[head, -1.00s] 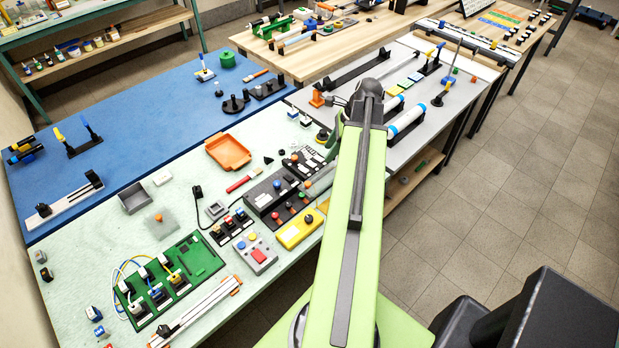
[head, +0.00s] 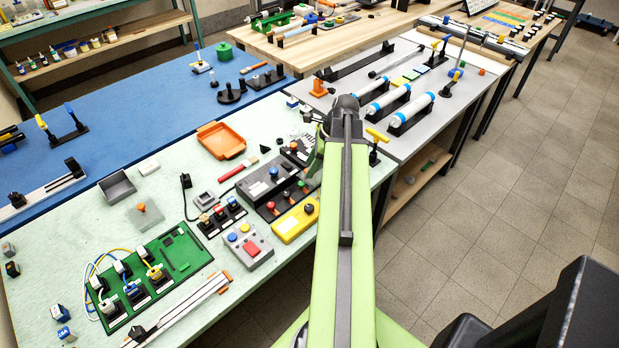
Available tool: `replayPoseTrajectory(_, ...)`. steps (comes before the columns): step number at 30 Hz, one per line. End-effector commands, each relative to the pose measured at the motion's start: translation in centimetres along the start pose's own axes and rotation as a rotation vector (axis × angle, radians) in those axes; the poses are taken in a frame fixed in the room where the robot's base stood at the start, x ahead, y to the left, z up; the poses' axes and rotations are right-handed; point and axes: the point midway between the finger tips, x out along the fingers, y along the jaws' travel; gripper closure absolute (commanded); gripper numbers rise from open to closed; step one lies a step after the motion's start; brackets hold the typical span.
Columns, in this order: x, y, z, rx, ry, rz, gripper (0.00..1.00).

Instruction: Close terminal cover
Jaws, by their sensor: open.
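No part is clearly recognisable as the terminal cover. On the pale green bench (head: 60,235), a dark grey box with a white label (head: 262,187) has a blue knob. Beside it is a dark panel with red and green knobs (head: 283,199). A flat grey plate with an orange knob (head: 143,214) lies farther left. A green board (head: 180,256) carries dark sockets with white and yellow cabled plugs. My light green arm reaches over the bench's right end. Its far part drops behind the upper link, and my gripper is hidden there.
A yellow box (head: 295,221) and a grey box with coloured buttons (head: 245,247) stand close left of my arm. An orange tray (head: 221,140) lies behind. A grey table (head: 440,103) at right holds blue-ended cylinders (head: 411,114). Floor (head: 500,220) at right is clear.

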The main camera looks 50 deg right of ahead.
Motion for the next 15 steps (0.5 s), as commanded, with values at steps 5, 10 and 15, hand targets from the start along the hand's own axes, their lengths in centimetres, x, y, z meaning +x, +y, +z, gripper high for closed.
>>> replayPoseTrajectory(5,1.15,0.0,-0.05,0.001,0.0,0.0,0.56)
replayPoseTrajectory(10,1.04,-0.01,0.0,0.001,0.0,-0.001,0.56)
replayPoseTrajectory(15,1.03,-0.01,-0.02,0.001,0.0,0.0,0.69)
